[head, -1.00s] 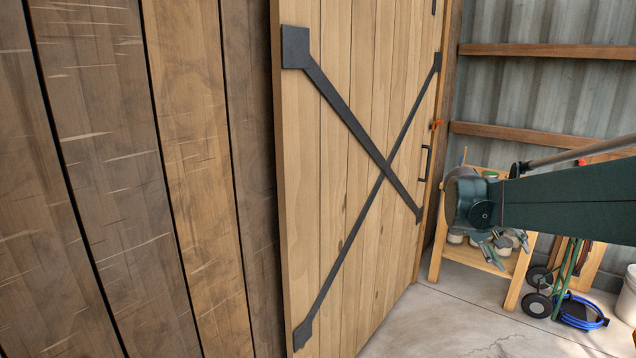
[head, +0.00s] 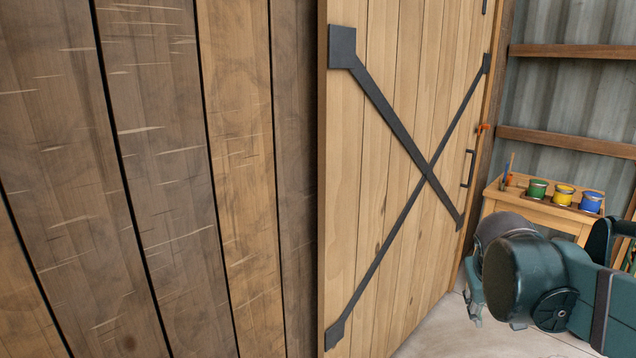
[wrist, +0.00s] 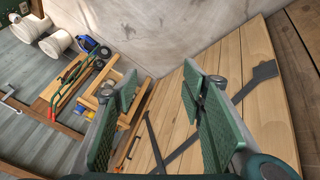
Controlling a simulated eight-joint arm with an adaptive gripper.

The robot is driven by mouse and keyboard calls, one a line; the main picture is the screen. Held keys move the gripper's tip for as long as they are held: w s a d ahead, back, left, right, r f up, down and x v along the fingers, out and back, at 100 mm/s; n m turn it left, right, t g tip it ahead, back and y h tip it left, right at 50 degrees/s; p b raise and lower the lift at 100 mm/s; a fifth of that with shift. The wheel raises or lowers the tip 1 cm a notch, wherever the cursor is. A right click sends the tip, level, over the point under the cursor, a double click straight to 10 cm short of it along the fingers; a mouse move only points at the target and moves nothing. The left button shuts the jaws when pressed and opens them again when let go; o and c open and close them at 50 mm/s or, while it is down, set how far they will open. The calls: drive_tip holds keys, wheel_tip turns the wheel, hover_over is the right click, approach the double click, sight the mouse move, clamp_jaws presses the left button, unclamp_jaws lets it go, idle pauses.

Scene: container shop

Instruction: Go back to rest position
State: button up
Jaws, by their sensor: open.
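My gripper (head: 472,312) hangs low at the right of the head view, partly hidden behind my dark green arm. In the wrist view its two green pads (wrist: 165,108) stand well apart with nothing between them. A light wooden door (head: 385,180) with a black X brace is to the left of the gripper in the head view. The door also shows beyond the pads in the wrist view (wrist: 258,50). The gripper appears apart from the door's handle (head: 467,168).
A wooden stand (head: 500,197) holds green, yellow and blue paint cans beyond my arm. Dark plank wall (head: 160,180) fills the left side. Concrete floor shows below the door.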

drive_tip(key=s+a+f+t+y, duration=0.1)
drive_tip(key=s+a+f+y, duration=0.1)
drive_tip(key=s+a, duration=0.4)
drive_tip(key=s+a+f+n+t+y, duration=0.1)
drive_tip(key=s+a+f, duration=0.3)
drive_tip(key=a, duration=0.7)
drive_tip(key=shift+s+f+y, duration=0.35)
drive_tip(key=shift+s+y, duration=0.45)
drive_tip(key=shift+s, duration=0.1)
idle(1.1)
